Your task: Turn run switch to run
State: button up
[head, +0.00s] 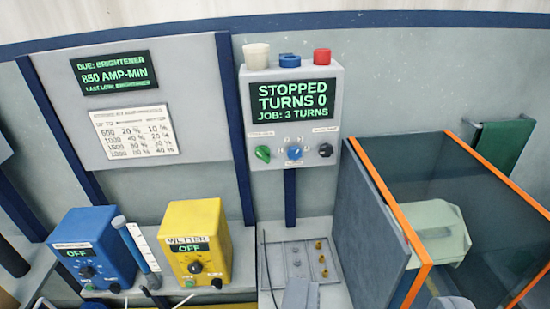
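A grey control box (290,110) stands on a post at the upper middle. Its screen (292,101) reads "STOPPED, TURNS 0, JOB: 3 TURNS". Below the screen sit a green knob (262,154), a blue knob (294,153) with small marks around it, and a black knob (325,150). Their labels are too small to read, so I cannot tell for sure which is the run switch. My gripper does not show clearly; nothing touches the knobs.
White, blue and red caps top the box. A blue unit (92,247) and a yellow unit (198,241), both showing "OFF", stand lower left. An orange-edged tank or enclosure (390,200) stands at right. A grey plate (299,263) lies below the box.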

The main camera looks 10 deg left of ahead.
aim_at(263, 153)
jog(key=z, duration=0.1)
jog(key=i, duration=1)
jog(key=u, duration=0.1)
